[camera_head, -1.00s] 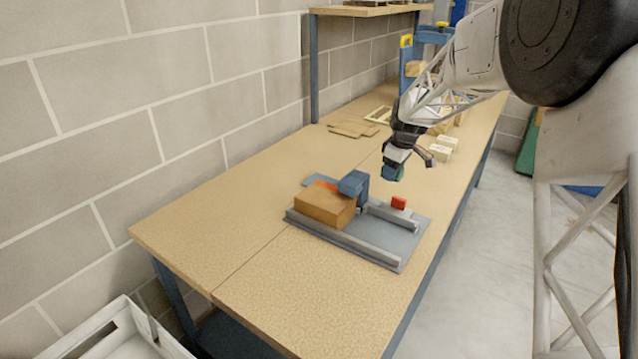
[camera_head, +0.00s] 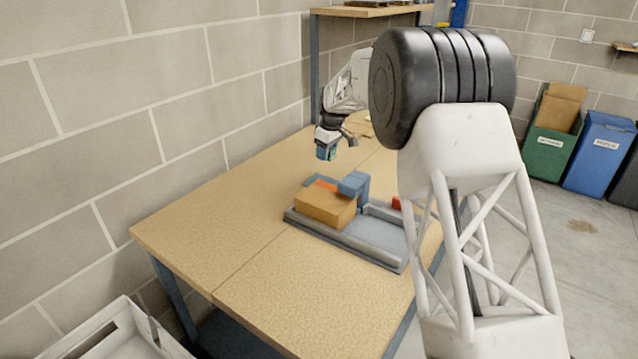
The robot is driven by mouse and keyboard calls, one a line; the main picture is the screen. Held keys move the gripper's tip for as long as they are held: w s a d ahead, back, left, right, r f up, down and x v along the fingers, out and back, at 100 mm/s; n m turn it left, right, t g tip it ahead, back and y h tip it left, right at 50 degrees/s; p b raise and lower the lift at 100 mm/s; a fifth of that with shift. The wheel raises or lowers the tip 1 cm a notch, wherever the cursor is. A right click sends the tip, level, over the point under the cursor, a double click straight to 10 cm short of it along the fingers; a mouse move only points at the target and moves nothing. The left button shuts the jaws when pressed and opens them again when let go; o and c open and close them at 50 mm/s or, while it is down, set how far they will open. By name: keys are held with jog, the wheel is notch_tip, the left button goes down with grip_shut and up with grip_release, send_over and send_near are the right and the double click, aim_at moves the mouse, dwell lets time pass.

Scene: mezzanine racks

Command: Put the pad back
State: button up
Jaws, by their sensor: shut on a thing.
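My gripper (camera_head: 334,146) is above the workbench, behind and slightly left of the grey fixture as seen here. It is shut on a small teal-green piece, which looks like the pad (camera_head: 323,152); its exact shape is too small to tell. The grey fixture (camera_head: 375,251) lies on the bench with raised rails. A small red part (camera_head: 396,203) shows at the fixture's right, partly hidden by my arm.
The bench top (camera_head: 250,225) is clear to the left and front of the fixture. A block wall (camera_head: 190,90) runs along its left side. A raised shelf (camera_head: 365,11) stands at the back. My arm hides much of the bench's right side. Bins (camera_head: 597,155) stand far right.

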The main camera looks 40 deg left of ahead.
jog(key=shift+s+a+f, duration=0.1)
jog(key=shift+s+a, duration=0.1)
jog(key=shift+a, duration=0.45)
jog(key=shift+s+a+f, duration=0.1)
jog(key=shift+s+a, duration=0.05)
jog(key=shift+a, duration=0.5)
jog(key=shift+f, duration=3.1)
jog(key=shift+f, duration=1.85)
jog(key=shift+f, duration=0.15)
jog(key=o, duration=1)
jog(key=shift+c, duration=0.2)
